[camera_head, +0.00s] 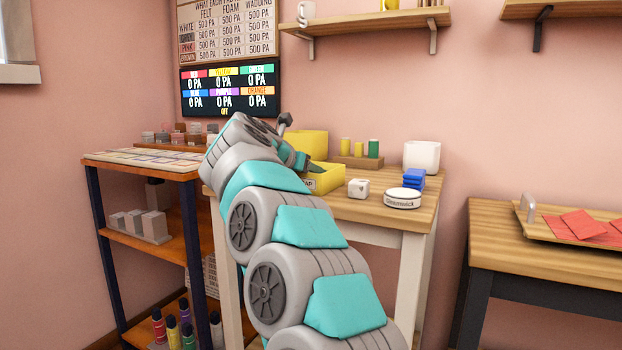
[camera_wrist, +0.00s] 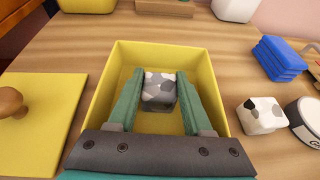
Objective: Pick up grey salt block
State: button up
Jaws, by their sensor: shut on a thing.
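A grey salt block (camera_wrist: 159,88), mottled in light and dark grey, is between the two green fingers of my gripper (camera_wrist: 158,92) in the wrist view. The gripper is shut on it. The block is inside or just above an open yellow box (camera_wrist: 205,75); I cannot tell whether it touches the floor of the box. In the head view the yellow box (camera_head: 328,180) shows partly behind my arm. The block is hidden there by the arm and the box.
A white speckled block (camera_wrist: 262,115), a round white tin (camera_wrist: 308,120) and a blue stack (camera_wrist: 278,58) stand right of the box. A yellow lid with a knob (camera_wrist: 40,105) lies left. A white pot (camera_head: 421,156) stands at the back of the table.

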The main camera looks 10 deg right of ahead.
grip_shut()
jog(key=shift+r, duration=0.15)
